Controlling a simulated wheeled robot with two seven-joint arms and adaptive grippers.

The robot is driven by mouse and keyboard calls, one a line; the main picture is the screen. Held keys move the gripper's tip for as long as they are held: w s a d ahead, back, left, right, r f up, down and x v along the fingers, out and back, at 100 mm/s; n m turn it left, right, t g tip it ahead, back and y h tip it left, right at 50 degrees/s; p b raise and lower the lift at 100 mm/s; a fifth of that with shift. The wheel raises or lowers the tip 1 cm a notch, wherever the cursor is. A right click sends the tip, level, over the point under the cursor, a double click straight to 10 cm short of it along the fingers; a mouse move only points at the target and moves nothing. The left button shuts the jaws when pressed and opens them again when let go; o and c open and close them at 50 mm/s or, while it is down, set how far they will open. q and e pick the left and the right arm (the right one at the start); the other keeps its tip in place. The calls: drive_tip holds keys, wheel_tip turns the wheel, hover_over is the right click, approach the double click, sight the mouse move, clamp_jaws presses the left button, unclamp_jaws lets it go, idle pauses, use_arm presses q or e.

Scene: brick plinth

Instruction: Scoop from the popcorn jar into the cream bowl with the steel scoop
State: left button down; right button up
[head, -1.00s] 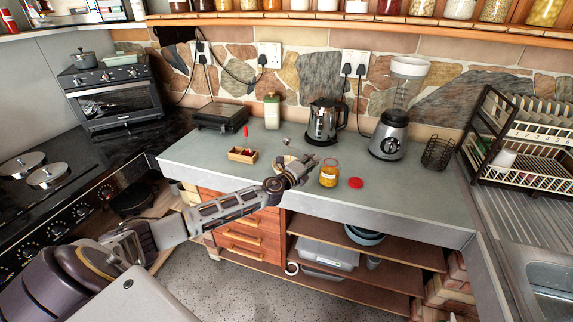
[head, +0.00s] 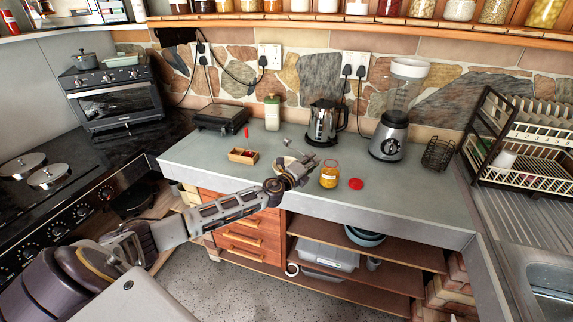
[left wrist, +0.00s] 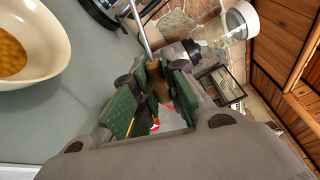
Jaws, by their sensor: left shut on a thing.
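My left gripper (head: 303,170) is above the grey counter, shut on the brown handle (left wrist: 157,84) of the steel scoop. The scoop's thin metal shaft (left wrist: 140,28) runs away from the fingers in the left wrist view, and its head lies beyond the frame. In the head view the scoop (head: 287,142) looks small, and its load cannot be told. The cream bowl (left wrist: 55,32) is at the left of the wrist view, apart from the fingers, with golden kernels in it. My gripper mostly hides it in the head view. The open popcorn jar (head: 329,174) stands upright just right of my gripper.
A red lid (head: 356,184) lies right of the jar. A small wooden box (head: 243,155) is left of my gripper. A kettle (head: 325,122), a blender (head: 389,135) and a wire basket (head: 438,153) stand behind. The counter's right front is clear.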

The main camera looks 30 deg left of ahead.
drive_tip(key=shift+a, duration=0.75)
drive_tip(key=shift+d, duration=0.1)
